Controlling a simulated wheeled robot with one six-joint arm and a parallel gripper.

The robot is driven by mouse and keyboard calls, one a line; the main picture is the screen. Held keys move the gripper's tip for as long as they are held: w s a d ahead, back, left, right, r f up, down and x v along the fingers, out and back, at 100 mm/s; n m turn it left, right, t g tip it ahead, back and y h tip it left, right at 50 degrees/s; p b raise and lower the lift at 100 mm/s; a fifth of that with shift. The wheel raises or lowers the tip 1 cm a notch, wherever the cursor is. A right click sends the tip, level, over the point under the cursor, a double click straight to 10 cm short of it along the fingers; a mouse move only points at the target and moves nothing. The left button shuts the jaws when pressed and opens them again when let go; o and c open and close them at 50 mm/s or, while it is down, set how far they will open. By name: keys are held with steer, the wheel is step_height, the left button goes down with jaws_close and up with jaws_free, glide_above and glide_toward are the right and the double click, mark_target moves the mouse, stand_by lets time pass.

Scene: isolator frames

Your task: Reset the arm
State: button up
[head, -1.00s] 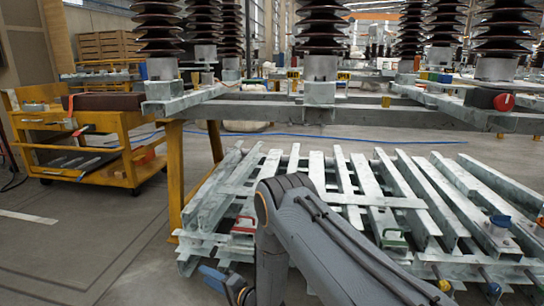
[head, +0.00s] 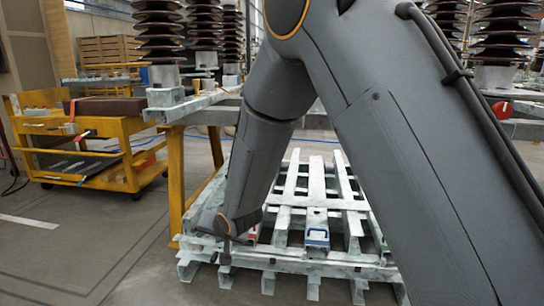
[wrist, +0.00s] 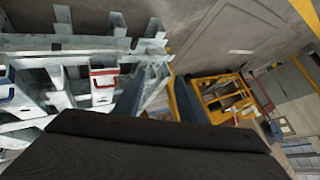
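My grey arm rises across the middle and right of the head view and bends down to my gripper (head: 228,248). The gripper is low, at the front left of the stacked galvanized beams (head: 283,190). In the wrist view my gripper (wrist: 157,92) shows two dark fingers well apart, with nothing between them but background. A red handle (wrist: 103,72) lies on the beams left of the fingers; it also shows beside my gripper in the head view (head: 252,234). My arm hides the right part of the stack.
A yellow cart (head: 135,150) stands at the left, beside a yellow post (head: 175,175). A blue handle (head: 318,237) sits on the beams. Brown insulators (head: 158,40) stand on a steel frame behind. The floor (head: 80,235) at front left is clear.

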steer(key=s+d+r+n+g+h+p, duration=0.1)
steer(key=s+d+r+n+g, duration=0.3)
steer(key=s, duration=0.9)
steer(key=s+d+r+n+g+h, duration=0.1)
steer(key=s+d+r+h, duration=0.1)
steer(key=s+d+r, duration=0.75)
steer(key=s+d+r+n+g+h+p, duration=0.1)
steer(key=s+d+n+g, duration=0.15)
steer(key=s, duration=1.35)
steer(key=d+r+m+p, duration=0.3)
steer(key=d+r+p, duration=0.7)
steer(key=r+p, duration=0.4)
steer(key=d+r+m+h+p, duration=0.1)
steer(key=d+r+m+p, duration=0.3)
steer(key=d+r+p, duration=0.7)
steer(key=shift+w+r+h+p, duration=0.35)
steer(key=shift+r+p, duration=1.6)
steer(key=shift+p, duration=4.15)
steer(key=shift+m, duration=0.25)
